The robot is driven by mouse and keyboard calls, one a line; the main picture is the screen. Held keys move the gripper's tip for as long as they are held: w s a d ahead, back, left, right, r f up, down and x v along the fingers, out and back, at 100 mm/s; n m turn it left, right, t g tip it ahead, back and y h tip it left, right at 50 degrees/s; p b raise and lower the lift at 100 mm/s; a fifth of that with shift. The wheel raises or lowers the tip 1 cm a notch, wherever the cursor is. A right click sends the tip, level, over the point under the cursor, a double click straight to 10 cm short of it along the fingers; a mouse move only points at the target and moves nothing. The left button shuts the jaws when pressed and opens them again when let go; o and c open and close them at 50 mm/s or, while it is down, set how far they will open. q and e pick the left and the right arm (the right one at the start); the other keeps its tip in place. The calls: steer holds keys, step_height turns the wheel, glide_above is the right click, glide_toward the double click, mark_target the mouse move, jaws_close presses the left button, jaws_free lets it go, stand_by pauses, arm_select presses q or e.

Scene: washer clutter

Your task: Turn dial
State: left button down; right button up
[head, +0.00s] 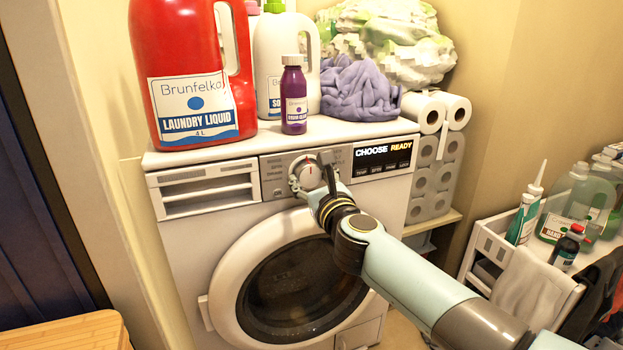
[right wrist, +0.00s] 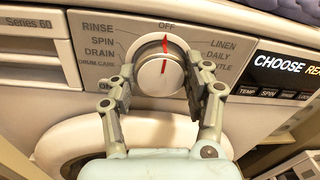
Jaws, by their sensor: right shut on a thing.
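The dial (head: 307,170) is a round silver knob on the control panel of the white washer (head: 185,260). In the right wrist view the dial (right wrist: 158,74) shows a red mark on its face and a red pointer at its upper edge, close to the OFF label. My right gripper (head: 313,176) has come in from the lower right. In the right wrist view its fingers (right wrist: 158,82) are on either side of the dial, shut on it, and partly cover the labels around it. My left gripper is not in view.
The display (head: 383,155) right of the dial reads "CHOOSE READY". A red laundry bottle (head: 190,60), a purple bottle (head: 294,95) and a purple cloth (head: 355,92) stand or lie on the washer top. A white cart (head: 490,245) with bottles is at the right.

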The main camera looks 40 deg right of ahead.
steer(key=shift+n, duration=0.3)
steer(key=shift+n+p, duration=0.45)
steer(key=shift+n, duration=0.75)
steer(key=shift+n+p, duration=0.45)
steer(key=shift+n, duration=1.55)
steer(key=shift+f, duration=0.1)
steer(key=o, duration=1.2)
steer(key=shift+a, duration=0.1)
